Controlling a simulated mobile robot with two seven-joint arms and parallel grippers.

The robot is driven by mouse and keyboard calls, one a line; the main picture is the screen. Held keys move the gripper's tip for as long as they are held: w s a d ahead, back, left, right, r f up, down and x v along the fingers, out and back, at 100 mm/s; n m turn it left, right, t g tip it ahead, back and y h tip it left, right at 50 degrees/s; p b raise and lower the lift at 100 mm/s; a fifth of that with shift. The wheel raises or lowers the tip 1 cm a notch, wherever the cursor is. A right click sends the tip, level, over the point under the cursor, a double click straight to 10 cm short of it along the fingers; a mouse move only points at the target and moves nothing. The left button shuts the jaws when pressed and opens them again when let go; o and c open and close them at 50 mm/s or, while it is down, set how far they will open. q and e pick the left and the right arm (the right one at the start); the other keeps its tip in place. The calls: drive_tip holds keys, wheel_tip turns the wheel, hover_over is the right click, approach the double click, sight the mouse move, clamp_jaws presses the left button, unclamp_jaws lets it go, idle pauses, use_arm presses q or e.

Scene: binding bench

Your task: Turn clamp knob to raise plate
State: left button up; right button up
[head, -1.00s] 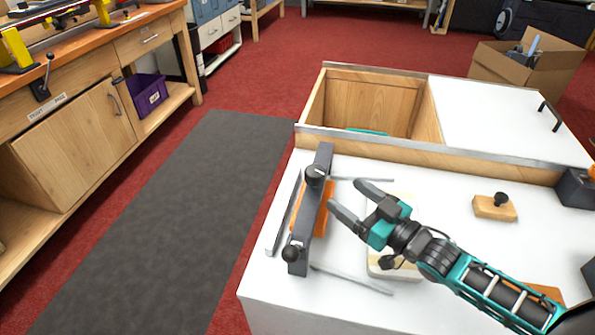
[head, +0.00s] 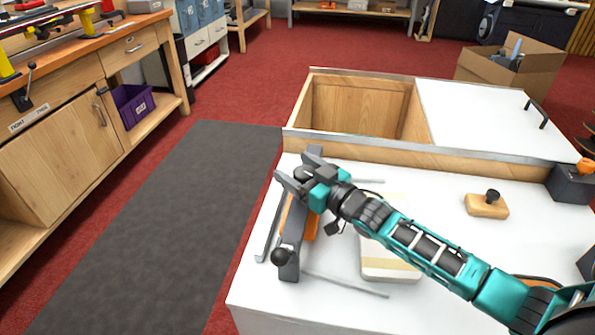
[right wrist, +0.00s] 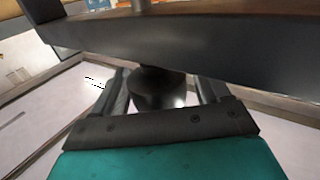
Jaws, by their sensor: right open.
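The clamp is a dark grey bar (head: 289,262) with an orange plate (head: 311,228) beside it, standing on the white bench top. In the right wrist view this dark knob (right wrist: 160,92) shows between the two fingers of my right gripper (right wrist: 163,82). The fingers are open around the knob; I cannot tell whether they touch it. My left gripper is not in view.
A pale block (head: 390,264) lies under my right forearm. A wooden block with a black knob (head: 487,204) stands to the right. An open wooden bin (head: 355,110) is behind the clamp. Thin metal rods (head: 345,284) lie near the clamp. Grey floor mat (head: 160,230) is clear on the left.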

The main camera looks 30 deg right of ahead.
drive_tip(key=shift+w, duration=0.1)
drive_tip(key=shift+c, duration=0.8)
drive_tip(key=c, duration=0.8)
drive_tip(key=shift+n+y, duration=0.3)
